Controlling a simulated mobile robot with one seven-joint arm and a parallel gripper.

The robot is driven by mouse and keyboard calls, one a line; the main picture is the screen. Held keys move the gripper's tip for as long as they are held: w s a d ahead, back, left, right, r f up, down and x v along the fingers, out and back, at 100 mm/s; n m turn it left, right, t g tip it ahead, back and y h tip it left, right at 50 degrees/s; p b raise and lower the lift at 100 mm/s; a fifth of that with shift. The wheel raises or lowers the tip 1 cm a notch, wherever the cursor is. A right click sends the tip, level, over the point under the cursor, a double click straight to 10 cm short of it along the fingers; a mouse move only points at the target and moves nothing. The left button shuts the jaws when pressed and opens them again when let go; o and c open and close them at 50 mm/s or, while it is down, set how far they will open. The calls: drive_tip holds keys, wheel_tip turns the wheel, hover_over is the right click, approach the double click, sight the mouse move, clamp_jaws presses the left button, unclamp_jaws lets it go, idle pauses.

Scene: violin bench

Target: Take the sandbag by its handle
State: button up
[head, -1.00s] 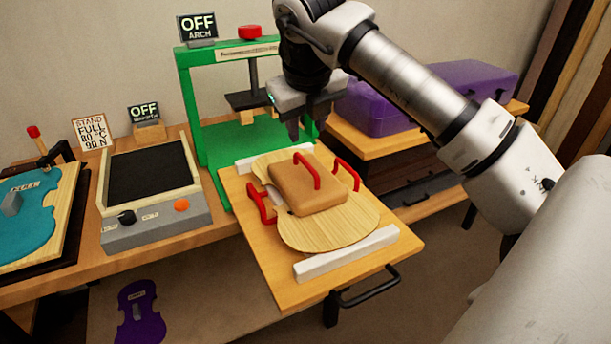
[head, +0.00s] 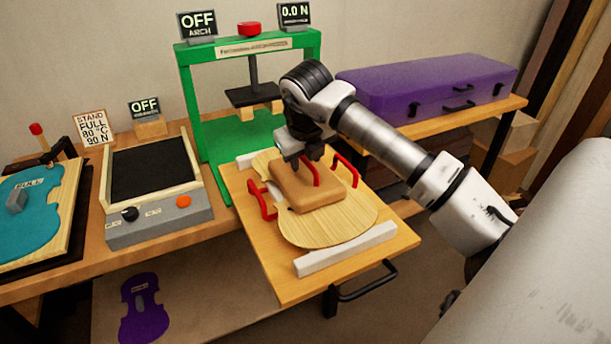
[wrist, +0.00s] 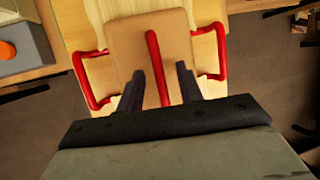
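The sandbag (head: 300,193) is a tan, rounded block with a red handle (head: 316,172) standing up from its top. It lies on a pale wooden violin plate (head: 335,232) on the pull-out board. In the wrist view the sandbag (wrist: 125,42) shows ahead, and its red handle (wrist: 155,62) runs between my two fingers. My gripper (wrist: 159,85) is open, with the dark fingers apart on either side of the handle. In the head view my gripper (head: 303,160) is just above the sandbag, partly hiding its back.
Red side handles (head: 263,203) (head: 345,170) stand on both sides of the sandbag. White rails (head: 346,249) flank the plate. A green press frame (head: 190,120) stands behind, with a purple case (head: 430,85) to the right. A hot plate box (head: 155,190) is at left.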

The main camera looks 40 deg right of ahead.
drive_tip(key=shift+c, duration=0.2)
clamp_jaws()
drive_tip(key=shift+r, duration=0.15)
idle(1.1)
